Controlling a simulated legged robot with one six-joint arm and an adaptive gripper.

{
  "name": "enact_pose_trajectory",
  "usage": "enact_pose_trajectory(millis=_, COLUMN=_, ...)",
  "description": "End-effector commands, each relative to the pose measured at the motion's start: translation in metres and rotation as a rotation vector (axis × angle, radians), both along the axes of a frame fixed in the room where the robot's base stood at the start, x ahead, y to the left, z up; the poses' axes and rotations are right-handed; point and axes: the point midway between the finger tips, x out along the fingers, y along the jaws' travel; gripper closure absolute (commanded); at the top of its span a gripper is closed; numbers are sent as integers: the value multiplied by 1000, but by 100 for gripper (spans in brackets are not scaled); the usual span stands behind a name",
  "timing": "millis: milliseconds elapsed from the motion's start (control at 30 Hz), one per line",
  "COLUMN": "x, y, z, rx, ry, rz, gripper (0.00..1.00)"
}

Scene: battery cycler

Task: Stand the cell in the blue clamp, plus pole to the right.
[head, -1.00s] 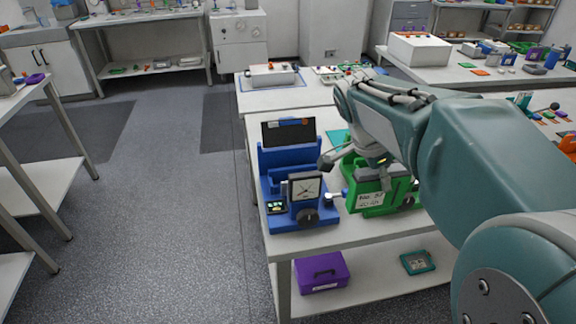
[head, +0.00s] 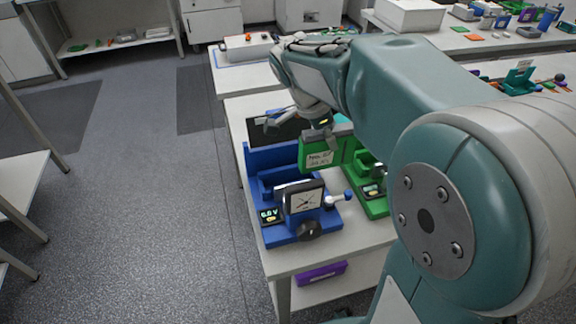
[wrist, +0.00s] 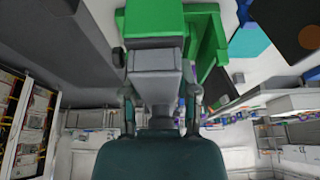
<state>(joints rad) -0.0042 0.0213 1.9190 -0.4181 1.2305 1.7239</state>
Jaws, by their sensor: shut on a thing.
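The blue clamp (head: 272,160) stands at the left of the table in the head view, with a dial gauge (head: 305,201), a black knob and a small lit display on its front. My gripper (head: 322,127) is shut on the cell (head: 321,155), a green block with a white label, held upright just right of the blue clamp's back. In the wrist view my gripper (wrist: 160,92) has its fingers on both sides of the cell's grey part (wrist: 155,60). A dark stub sticks out at its left there. I cannot tell which pole is plus.
A green clamp (head: 377,207) stands right of the blue one, partly behind my arm; it also shows in the wrist view (wrist: 207,45). A white-handled lever (head: 336,199) sticks out between the clamps. A purple box (head: 320,272) is on the shelf below.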

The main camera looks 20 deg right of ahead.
Motion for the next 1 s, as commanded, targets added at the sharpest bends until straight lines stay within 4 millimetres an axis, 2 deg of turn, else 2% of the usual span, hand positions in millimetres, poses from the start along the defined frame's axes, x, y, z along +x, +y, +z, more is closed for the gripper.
enact_pose_trajectory(millis=167, x=19, y=31, z=-16, rx=-1, ry=0, rz=4, gripper=100)
enact_pose_trajectory(millis=400, x=34, y=56, z=-53, rx=-1, ry=2, rz=1, gripper=100)
enact_pose_trajectory(millis=733, x=44, y=72, z=-75, rx=-1, ry=0, rz=2, gripper=100)
enact_pose_trajectory(millis=900, x=44, y=72, z=-100, rx=-2, ry=1, rz=1, gripper=100)
enact_pose_trajectory(millis=1000, x=44, y=72, z=-105, rx=-1, ry=-3, rz=-1, gripper=100)
